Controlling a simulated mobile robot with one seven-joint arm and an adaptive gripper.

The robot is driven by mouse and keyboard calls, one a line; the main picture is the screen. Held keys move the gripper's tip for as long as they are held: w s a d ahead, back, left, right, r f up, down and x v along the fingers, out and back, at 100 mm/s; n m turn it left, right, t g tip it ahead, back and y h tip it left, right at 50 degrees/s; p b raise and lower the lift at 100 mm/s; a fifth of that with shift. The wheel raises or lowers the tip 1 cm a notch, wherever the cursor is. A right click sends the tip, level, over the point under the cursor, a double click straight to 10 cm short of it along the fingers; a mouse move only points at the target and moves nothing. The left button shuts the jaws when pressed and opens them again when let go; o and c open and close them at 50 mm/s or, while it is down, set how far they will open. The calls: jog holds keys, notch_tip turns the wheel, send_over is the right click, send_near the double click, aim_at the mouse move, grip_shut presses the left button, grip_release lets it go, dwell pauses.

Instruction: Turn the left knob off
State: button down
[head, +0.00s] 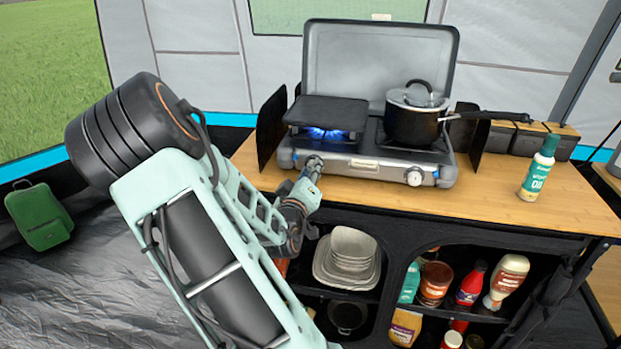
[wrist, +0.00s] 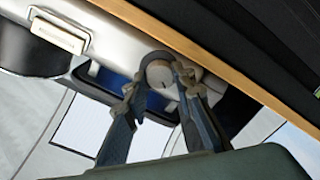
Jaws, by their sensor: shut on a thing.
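The camping stove (head: 360,164) stands on the wooden counter with its lid up. Blue flame (head: 325,133) burns under the flat dark plate on the left burner. The left knob (wrist: 159,75) is at the stove's front left; in the head view my gripper (head: 313,168) mostly covers it. In the wrist view my gripper (wrist: 157,84) has one finger on each side of this round knob and is shut on it. The right knob (head: 414,176) is free on the stove front.
A lidded black pot (head: 412,124) sits on the right burner, its handle reaching right. An oil bottle (head: 538,170) stands on the counter (head: 500,200) at right. Below, shelves hold stacked bowls (head: 347,262) and sauce bottles (head: 506,280). Wind panels (head: 271,128) flank the stove.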

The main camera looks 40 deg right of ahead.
jog(key=m+b, duration=0.6)
jog(key=shift+d+f+t, duration=0.1)
jog(key=shift+f+t, duration=0.15)
jog(key=shift+t, duration=0.05)
jog(key=m+b, duration=0.4)
jog(key=b, duration=0.1)
jog(key=shift+s+r+m+b, duration=0.1)
jog(key=shift+r+m+b, duration=0.05)
jog(key=shift+m+b, duration=0.15)
jog(key=shift+r, duration=0.1)
jog(key=c, duration=1.6)
grip_release()
jog(key=v, duration=0.7)
jog(key=shift+s, duration=0.25)
